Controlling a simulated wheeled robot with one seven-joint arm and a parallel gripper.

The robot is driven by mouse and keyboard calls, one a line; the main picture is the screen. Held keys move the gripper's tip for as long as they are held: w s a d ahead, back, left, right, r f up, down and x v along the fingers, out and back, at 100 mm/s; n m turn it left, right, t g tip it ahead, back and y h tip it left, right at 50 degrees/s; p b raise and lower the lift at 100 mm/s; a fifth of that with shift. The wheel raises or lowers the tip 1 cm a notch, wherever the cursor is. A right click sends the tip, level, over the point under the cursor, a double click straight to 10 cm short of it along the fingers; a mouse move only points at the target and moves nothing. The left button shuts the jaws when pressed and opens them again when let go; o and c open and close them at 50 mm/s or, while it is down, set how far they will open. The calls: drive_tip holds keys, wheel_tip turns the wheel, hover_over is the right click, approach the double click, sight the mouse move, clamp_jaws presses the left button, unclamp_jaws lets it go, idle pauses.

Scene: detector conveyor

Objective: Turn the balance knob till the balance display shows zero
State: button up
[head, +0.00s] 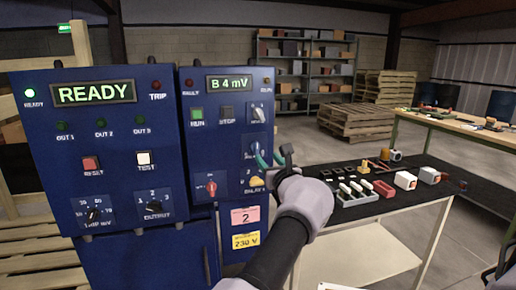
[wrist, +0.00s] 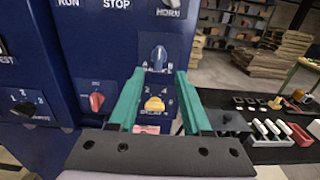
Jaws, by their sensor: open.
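The balance display (head: 228,83) on the right blue cabinet reads "B 4 mV" in green. The balance knob (wrist: 159,54) is blue-grey, with its label below it partly covered. In the head view the knob (head: 255,150) shows just left of my gripper's fingertips. My gripper (wrist: 160,74) has two teal fingers, open and empty, pointing at the panel. In the wrist view the knob appears between and slightly beyond the fingertips; I see no contact. In the head view my gripper (head: 269,160) is close to the panel, and its body hides part of the panel's right edge.
The left cabinet display (head: 94,93) reads READY. A bench (head: 375,205) with small parts stands to the right.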

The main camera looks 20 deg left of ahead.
sight(257, 146)
drive_tip(key=x, duration=1)
drive_tip(key=shift+w+a, duration=0.2)
drive_tip(key=shift+a, duration=0.1)
clamp_jaws()
